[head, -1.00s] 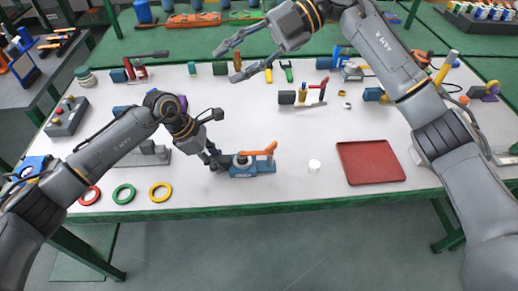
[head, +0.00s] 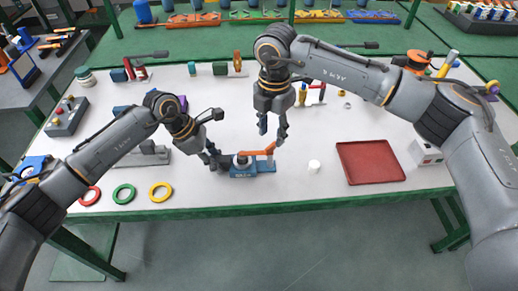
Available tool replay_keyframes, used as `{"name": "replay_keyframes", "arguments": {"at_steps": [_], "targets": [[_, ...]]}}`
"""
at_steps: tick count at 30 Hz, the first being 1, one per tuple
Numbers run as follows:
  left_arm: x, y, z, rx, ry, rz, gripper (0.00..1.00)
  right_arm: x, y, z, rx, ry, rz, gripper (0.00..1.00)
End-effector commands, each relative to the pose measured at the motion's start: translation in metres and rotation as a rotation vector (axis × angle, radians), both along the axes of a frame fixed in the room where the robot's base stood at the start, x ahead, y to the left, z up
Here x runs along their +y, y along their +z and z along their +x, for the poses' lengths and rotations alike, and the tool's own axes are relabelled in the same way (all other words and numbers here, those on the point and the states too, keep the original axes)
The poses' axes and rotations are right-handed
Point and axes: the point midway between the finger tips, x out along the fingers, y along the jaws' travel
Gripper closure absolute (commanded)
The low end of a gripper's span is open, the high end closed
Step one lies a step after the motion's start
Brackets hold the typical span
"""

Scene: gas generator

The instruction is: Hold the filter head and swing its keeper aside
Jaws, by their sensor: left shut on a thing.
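The filter unit sits on the white table near its front edge, with a blue base (head: 262,168). An orange keeper (head: 259,153) lies across its top, its right end raised. The dark filter head (head: 241,160) is at the left part of the unit, partly hidden. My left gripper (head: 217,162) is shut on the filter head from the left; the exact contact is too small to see. My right gripper (head: 273,131) points down just above the keeper's raised right end. Its fingers are apart with nothing between them, and I cannot tell whether they touch the keeper.
A white cylinder (head: 314,167) and a red tray (head: 369,180) are right of the unit. Green (head: 123,193), yellow (head: 160,191) and red rings lie to the left. Several small tools and parts stand along the back. The table between unit and tray is mostly clear.

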Motion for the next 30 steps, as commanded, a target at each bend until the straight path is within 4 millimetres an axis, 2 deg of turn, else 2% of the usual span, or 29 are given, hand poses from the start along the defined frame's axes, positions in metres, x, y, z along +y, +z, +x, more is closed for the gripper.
{"name": "replay_keyframes", "arguments": {"at_steps": [3,10,23,29,30], "targets": [[0.0,-0.001,0.0,0.001,0.0,0.001,1.0,0.0,-0.018,0.0,0.002,0.0,-0.001,0.6],[0.0,-0.001,0.0,0.001,0.0,0.001,1.0,0.0,-0.041,0.0,0.001,0.001,0.001,0.6],[0.0,-0.001,0.0,0.001,0.0,0.001,1.0,0.0,-0.048,0.0,0.0,0.001,0.001,0.6],[0.0,-0.001,0.0,0.001,0.0,0.001,1.0,0.0,-0.048,0.0,0.001,0.001,0.002,0.99],[0.0,-0.001,0.0,0.001,0.0,0.001,1.0,0.0,-0.048,0.0,0.001,0.001,0.002,1.0]]}}
